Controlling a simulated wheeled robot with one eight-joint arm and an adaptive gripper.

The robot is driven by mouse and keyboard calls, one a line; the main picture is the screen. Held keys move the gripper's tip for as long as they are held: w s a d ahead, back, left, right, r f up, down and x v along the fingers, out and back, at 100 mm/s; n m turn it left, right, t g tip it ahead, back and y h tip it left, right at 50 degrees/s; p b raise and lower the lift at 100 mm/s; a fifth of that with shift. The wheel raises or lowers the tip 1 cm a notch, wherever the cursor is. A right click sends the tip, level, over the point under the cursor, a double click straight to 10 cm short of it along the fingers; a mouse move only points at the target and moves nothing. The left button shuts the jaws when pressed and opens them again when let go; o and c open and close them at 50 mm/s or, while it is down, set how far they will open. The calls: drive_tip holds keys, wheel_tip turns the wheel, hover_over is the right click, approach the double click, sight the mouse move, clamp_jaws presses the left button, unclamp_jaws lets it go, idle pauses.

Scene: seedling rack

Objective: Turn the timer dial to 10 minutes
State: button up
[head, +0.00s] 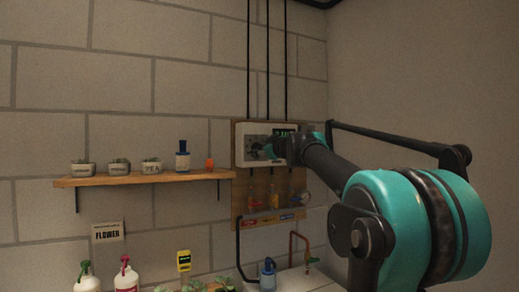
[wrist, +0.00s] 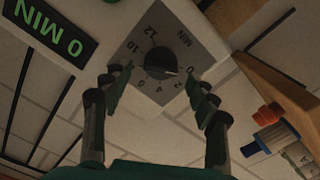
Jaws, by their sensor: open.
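The timer dial (wrist: 161,63) is a round black knob on a grey plate marked 0 to 12 and MIN, seen in the wrist view. Its pale pointer mark lies towards the 0. The timer display (wrist: 48,28) beside it shows 0 MIN in green. My gripper (wrist: 155,84) is open, with one finger on each side of the dial and a gap to the knob; whether they touch the plate I cannot tell. In the head view the white timer box (head: 241,147) is on the wall, and my gripper (head: 268,149) is in front of it, hiding part of it.
A wooden shelf (head: 140,179) left of the timer holds small pots, a blue-capped bottle (head: 182,156) and an orange item (head: 210,163).

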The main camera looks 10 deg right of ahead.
drive_tip(key=shift+x, duration=0.85)
drive_tip(key=shift+c, duration=0.2)
drive_tip(key=c, duration=1.1)
